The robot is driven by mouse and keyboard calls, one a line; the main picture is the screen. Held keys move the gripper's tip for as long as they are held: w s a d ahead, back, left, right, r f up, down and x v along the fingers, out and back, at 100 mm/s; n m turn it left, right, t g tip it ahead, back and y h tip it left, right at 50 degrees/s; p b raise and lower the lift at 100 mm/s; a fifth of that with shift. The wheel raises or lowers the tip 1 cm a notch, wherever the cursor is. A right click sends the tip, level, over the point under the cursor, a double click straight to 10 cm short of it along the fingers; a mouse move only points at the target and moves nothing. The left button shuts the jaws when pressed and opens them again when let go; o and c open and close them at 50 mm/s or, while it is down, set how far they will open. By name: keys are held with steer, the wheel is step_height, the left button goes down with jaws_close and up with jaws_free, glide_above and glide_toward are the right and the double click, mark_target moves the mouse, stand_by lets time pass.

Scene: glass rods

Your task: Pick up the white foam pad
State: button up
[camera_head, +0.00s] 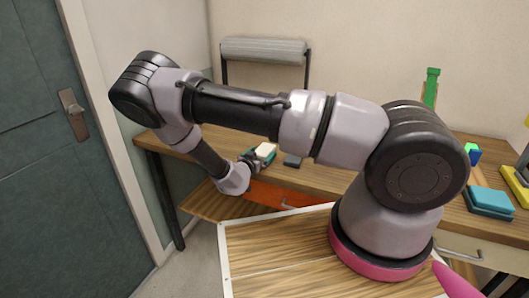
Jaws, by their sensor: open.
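A small white pad (266,149), which looks like the foam pad, is at the front part of the wooden desk, left of centre. Something teal and dark shows around its lower edge. My gripper (257,160) is right beside the pad, at its lower left in the picture. It is open. The view is too small to tell whether the fingers are around the pad or touch it.
A dark grey block (292,160) lies just right of the pad on the desk (327,171). A teal block (492,198), a green bottle-like thing (431,88) and a small blue-green cube (472,152) are at the right. An orange drawer front (270,196) is below.

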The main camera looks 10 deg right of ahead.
mark_target(263, 150)
steer(key=x, duration=0.3)
steer(key=shift+w+d, duration=0.1)
steer(key=shift+w, duration=0.2)
steer(key=shift+r, duration=0.1)
steer(key=c, duration=1.2)
